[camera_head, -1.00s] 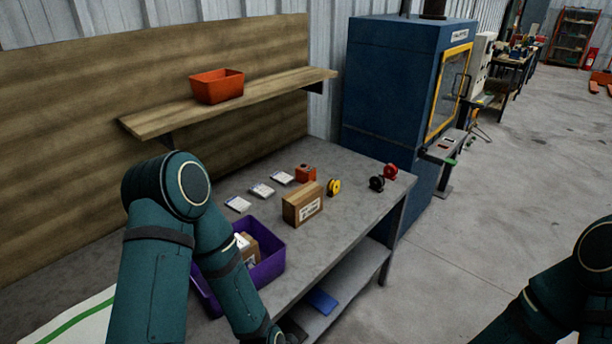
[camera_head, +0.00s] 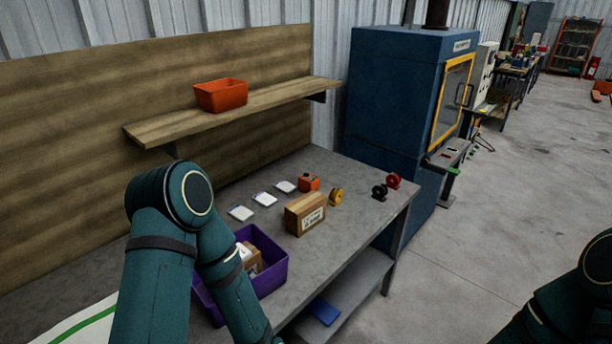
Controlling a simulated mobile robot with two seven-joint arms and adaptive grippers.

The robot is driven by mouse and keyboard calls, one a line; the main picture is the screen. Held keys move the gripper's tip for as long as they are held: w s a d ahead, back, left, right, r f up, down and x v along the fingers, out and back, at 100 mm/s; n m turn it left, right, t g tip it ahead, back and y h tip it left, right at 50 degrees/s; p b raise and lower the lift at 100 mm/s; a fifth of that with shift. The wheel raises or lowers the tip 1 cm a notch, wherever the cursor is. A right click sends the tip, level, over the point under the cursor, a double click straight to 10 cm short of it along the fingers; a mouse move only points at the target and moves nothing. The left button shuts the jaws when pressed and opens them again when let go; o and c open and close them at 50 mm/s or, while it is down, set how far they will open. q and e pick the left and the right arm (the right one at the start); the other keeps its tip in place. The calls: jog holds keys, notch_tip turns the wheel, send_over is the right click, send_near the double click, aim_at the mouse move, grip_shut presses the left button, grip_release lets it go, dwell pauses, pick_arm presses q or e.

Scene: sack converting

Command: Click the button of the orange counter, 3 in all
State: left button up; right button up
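The orange counter (camera_head: 309,182) is a small orange block with a dark spot on it. It sits on the grey workbench (camera_head: 345,227) towards the back, behind a cardboard box and to the right of the white cards. Its button is too small to make out clearly. My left arm comes in from the lower left over the bench, and its gripper is below the picture's edge. My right arm shows only in part at the lower right, and its gripper is out of view.
A cardboard box (camera_head: 304,214) stands in front of the counter. Yellow (camera_head: 336,196), black (camera_head: 379,192) and red (camera_head: 393,180) spools stand to the right. Several white cards (camera_head: 264,199) lie to the left. A purple bin (camera_head: 272,276) is beside my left arm. A wooden shelf (camera_head: 290,98) holds an orange bin (camera_head: 221,95).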

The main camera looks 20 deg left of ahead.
pick_arm(q)
grip_shut()
dwell(1.1)
